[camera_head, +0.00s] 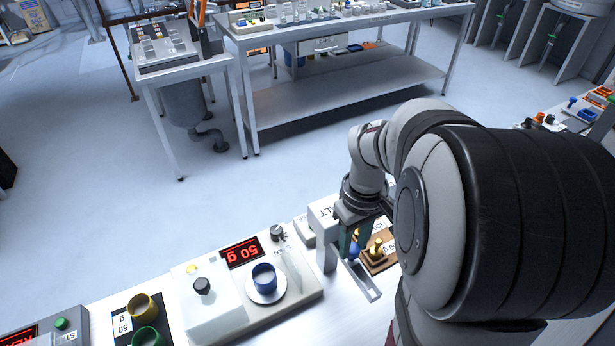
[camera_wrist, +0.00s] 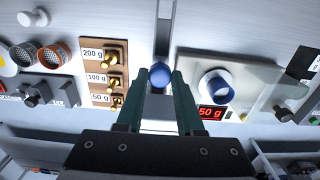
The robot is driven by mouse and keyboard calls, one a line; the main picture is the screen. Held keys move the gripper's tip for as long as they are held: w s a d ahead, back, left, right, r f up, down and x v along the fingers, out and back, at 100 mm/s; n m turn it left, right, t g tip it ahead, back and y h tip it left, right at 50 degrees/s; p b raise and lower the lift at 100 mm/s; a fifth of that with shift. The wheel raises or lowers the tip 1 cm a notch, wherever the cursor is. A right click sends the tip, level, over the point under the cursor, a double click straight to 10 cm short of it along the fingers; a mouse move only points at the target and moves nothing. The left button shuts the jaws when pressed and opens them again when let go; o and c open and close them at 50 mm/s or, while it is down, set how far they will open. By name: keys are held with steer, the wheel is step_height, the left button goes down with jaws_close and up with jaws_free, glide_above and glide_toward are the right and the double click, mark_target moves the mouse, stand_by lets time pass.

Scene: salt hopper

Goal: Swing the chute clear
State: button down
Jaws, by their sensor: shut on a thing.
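The chute (camera_head: 364,284) is a narrow grey channel below the white salt hopper (camera_head: 325,214). Its outlet lies to the right of the scale, apart from the blue cup (camera_head: 264,277). It also shows in the wrist view (camera_wrist: 164,30), running up the picture. A blue ball knob (camera_wrist: 160,75) sits at the chute. My gripper (camera_wrist: 160,85) is shut on this knob, with one dark green finger on each side. In the head view my gripper (camera_head: 352,243) hides part of the knob and the hopper. The cup stands on the scale pan, and the display (camera_head: 242,252) reads 50 g.
A wooden block (camera_wrist: 116,52) with brass weights stands close beside the chute. The scale (camera_head: 300,292) with a clear panel is on the other side. A gold cup (camera_head: 143,307) and a green cup (camera_head: 146,337) stand farther left.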

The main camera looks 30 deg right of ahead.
mark_target(353, 248)
steer(key=shift+d, duration=0.1)
steer(key=c, duration=0.5)
jaws_free()
steer(key=shift+c, duration=0.2)
step_height(353, 248, up, 16)
steer(key=shift+f, duration=0.1)
